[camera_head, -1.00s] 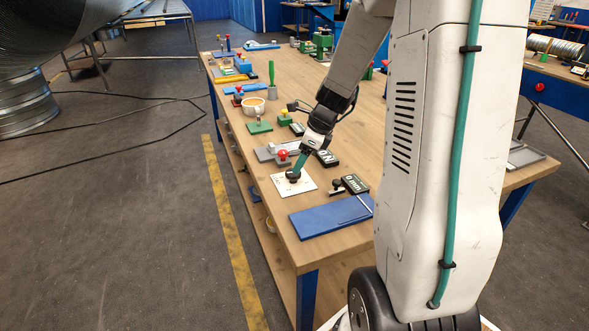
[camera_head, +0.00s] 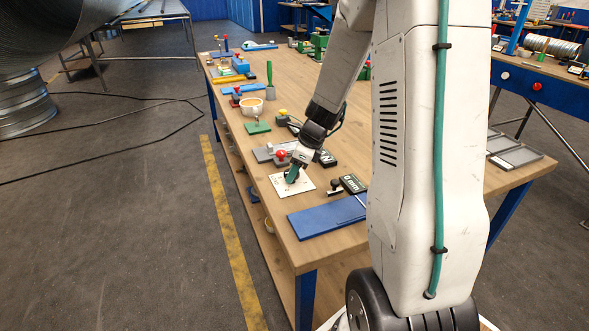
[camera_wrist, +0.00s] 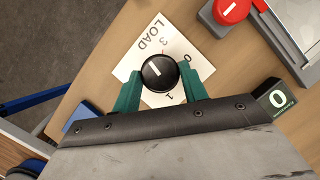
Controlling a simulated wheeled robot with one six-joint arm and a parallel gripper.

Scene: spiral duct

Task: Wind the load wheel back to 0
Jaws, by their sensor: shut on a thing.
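The load wheel (camera_wrist: 160,73) is a round black knob with a white pointer line. It sits on a white card (camera_wrist: 147,40) printed LOAD, with figures 0, 1 and 3 around the knob. In the wrist view the pointer line slants to the upper left, away from the printed 0 at the knob's upper right. My gripper (camera_wrist: 160,75) is shut on the knob, one teal finger on each side. In the head view my gripper (camera_head: 291,175) stands over the card (camera_head: 306,184) and mostly hides the knob.
A small display (camera_wrist: 277,99) beside the card reads 0. A red button (camera_wrist: 232,10) is close by, at upper right. In the head view a blue plate (camera_head: 326,217) lies in front, and a cup (camera_head: 251,106) and other fixtures stand farther along the bench.

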